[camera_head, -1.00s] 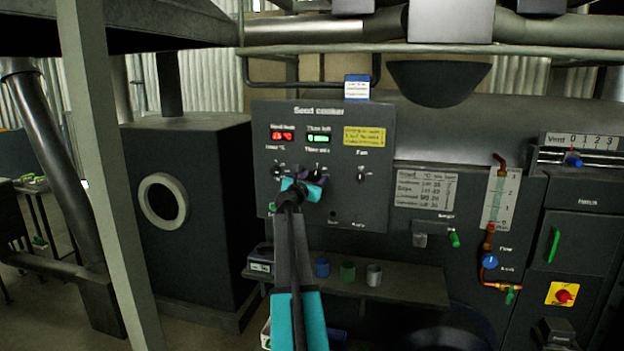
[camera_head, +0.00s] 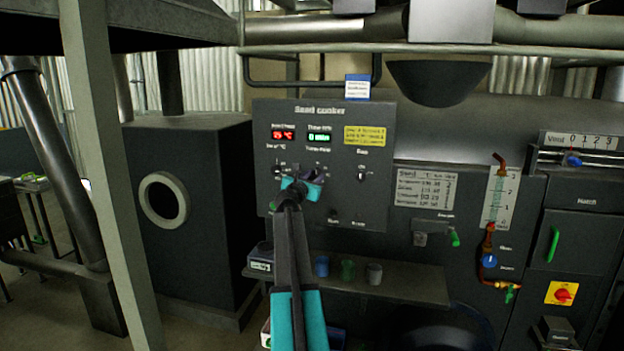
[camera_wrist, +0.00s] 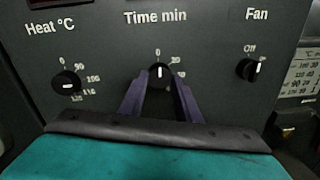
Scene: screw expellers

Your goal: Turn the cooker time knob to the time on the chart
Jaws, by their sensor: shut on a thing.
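The Seed cooker panel (camera_head: 355,205) faces me. The time knob (camera_wrist: 158,71) sits under the "Time min" label in the wrist view, its white mark pointing straight up near 0. My gripper (camera_wrist: 160,88) is shut on the time knob, one purple finger on each side; in the head view my gripper (camera_head: 312,178) covers the knob. The green time display (camera_head: 319,137) appears to read 0. The chart (camera_head: 425,189) with rows of seeds, °C and minutes is on the right; its digits are too small to read surely.
The heat knob (camera_wrist: 66,82) is left of the time knob and the fan knob (camera_wrist: 249,69) is right of it. A yellow note (camera_head: 365,136) is on the panel. A shelf (camera_head: 400,291) with several small cups is below.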

